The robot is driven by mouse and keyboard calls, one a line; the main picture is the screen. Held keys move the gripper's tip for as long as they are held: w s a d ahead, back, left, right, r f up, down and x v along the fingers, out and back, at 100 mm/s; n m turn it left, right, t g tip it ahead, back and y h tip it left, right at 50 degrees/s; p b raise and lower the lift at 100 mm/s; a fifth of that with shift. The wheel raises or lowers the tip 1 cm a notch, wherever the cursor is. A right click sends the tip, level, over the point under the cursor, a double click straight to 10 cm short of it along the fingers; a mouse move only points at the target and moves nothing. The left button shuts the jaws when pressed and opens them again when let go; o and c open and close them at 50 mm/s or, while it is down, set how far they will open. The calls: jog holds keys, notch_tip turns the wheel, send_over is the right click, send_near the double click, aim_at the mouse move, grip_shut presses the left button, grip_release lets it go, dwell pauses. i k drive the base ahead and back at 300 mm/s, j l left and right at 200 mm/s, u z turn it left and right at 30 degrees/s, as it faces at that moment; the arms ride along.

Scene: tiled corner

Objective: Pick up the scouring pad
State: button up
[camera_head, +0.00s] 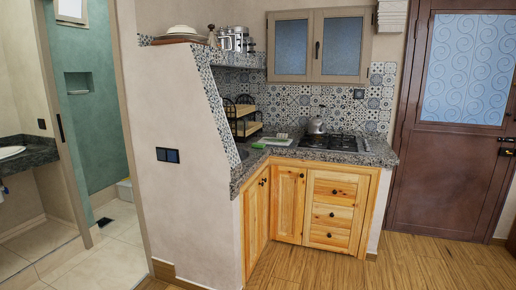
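A small flat green item (258,146), which looks like the scouring pad, lies on the dark speckled countertop (240,174) near its left part, close to the wall end. It is small in this view, so its details are hard to make out. A pale, flat item (278,140) lies just to its right. My gripper and arm do not show in this view.
A gas hob (334,143) with a kettle (316,125) stands right of the pale item. A two-tier rack (244,118) stands behind the green item. A partition wall (185,110) closes the counter's left side. Wooden floor (330,272) in front is clear.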

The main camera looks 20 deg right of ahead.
aim_at(256, 145)
jog(key=i+l+u, duration=0.1)
jog(key=i+l, duration=0.25)
jog(key=i+l+u, duration=0.1)
jog(key=i+l, duration=0.55)
jog(key=l, duration=0.25)
jog(key=i+l+u, duration=0.15)
jog(key=i+l, duration=0.2)
jog(key=i+l+u, duration=0.1)
jog(key=i+l, duration=0.2)
jog(key=l, duration=0.3)
jog(key=i+l+u, duration=0.1)
jog(key=i+l, duration=0.15)
jog(key=l, duration=0.25)
jog(key=i+l+u, duration=0.1)
jog(key=i+l, duration=0.15)
jog(key=l, duration=0.25)
jog(key=i+l+u, duration=0.1)
jog(key=i+l, duration=0.15)
jog(key=l, duration=0.3)
